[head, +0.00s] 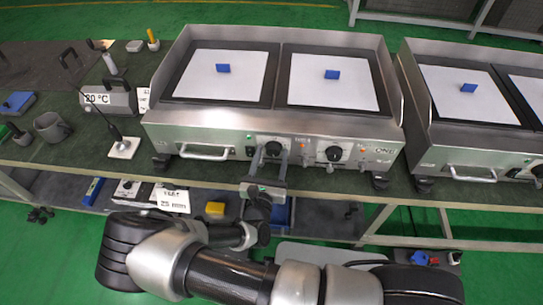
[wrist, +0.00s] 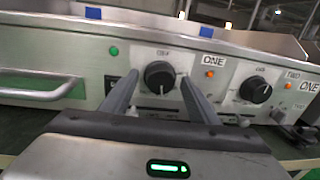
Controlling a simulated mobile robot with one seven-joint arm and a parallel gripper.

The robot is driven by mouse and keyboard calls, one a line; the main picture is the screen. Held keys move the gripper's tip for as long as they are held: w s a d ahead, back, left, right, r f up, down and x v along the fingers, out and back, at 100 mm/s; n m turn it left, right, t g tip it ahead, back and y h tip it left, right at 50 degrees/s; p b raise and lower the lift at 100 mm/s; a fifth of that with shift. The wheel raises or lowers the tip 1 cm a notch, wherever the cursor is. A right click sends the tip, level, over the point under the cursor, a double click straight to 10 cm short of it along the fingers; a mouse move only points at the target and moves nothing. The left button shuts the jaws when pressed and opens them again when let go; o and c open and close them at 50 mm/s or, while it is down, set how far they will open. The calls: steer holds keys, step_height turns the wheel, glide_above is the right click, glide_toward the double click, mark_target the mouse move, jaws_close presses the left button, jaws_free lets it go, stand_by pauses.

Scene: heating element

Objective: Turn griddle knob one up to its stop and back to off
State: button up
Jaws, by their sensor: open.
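The griddle (head: 215,122) on the bench has two black knobs on its front panel. My gripper (wrist: 159,82) is open, with one finger on each side of this knob. Gaps show between fingers and knob, so it appears ungripped. In the head view my gripper (head: 270,160) reaches the panel from the front. The knob's exact pointer angle is too small to read.
The second knob (wrist: 255,90) is close on the right, with an orange lamp (wrist: 209,73) between. A metal handle (head: 205,152) sticks out on the left. White sheets with blue blocks (head: 223,68) lie on the plates. Another griddle (head: 460,130) stands right.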

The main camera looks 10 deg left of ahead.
steer(key=shift+w, duration=0.1)
steer(key=c, duration=1)
steer(key=shift+c, duration=0.2)
